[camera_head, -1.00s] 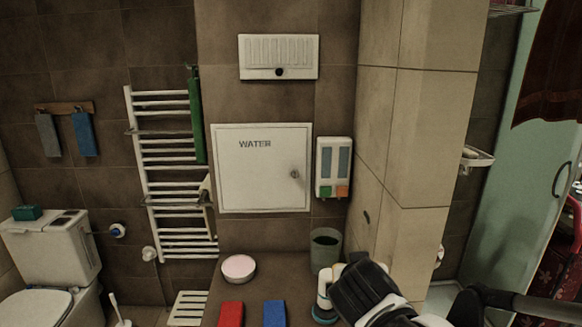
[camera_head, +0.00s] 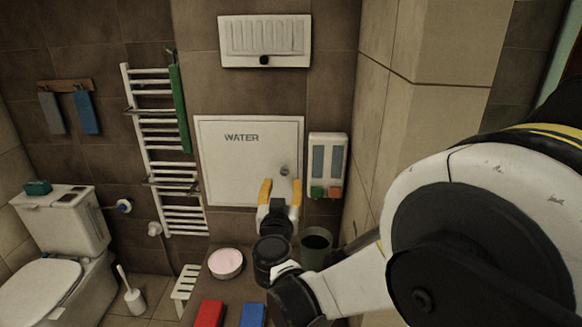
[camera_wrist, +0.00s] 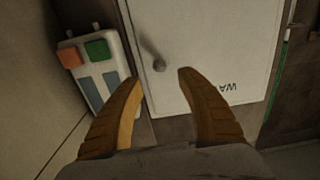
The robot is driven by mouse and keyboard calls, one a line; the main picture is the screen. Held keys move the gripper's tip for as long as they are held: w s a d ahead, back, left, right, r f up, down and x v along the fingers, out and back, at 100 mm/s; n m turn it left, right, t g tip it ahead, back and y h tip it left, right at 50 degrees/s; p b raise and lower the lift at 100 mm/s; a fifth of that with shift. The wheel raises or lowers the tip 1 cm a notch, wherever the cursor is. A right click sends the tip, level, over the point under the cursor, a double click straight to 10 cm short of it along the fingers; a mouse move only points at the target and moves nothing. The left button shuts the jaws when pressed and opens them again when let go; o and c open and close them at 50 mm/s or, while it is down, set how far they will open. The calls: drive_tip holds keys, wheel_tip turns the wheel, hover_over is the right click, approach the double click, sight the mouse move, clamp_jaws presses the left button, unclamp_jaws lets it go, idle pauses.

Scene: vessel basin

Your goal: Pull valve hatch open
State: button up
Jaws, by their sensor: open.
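The valve hatch (camera_head: 225,165) is a white square door marked WATER on the brown tiled wall, and it looks shut. Its small round knob (camera_head: 285,170) sits near the right edge. My gripper (camera_head: 281,187) is open, with yellow-orange fingers pointing up in front of the hatch's lower right part, just below the knob. In the wrist view the hatch (camera_wrist: 200,50) appears upside down. The knob (camera_wrist: 159,65) shows just beyond and between the open fingertips (camera_wrist: 160,78), with nothing between the fingers. I see no contact with the knob.
A soap dispenser (camera_head: 326,165) hangs close right of the hatch, beside a projecting tiled wall (camera_head: 425,60). A dark cup (camera_head: 317,243), a pink-topped round dish (camera_head: 226,262) and red and blue blocks stand below. A towel rail (camera_head: 165,150) is to the left.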

sight(284, 172)
drive_tip(key=w+b, duration=0.1)
drive_tip(key=w, duration=0.7)
drive_tip(key=shift+w+d, duration=0.15)
drive_tip(key=shift+w, duration=0.1)
clamp_jaws()
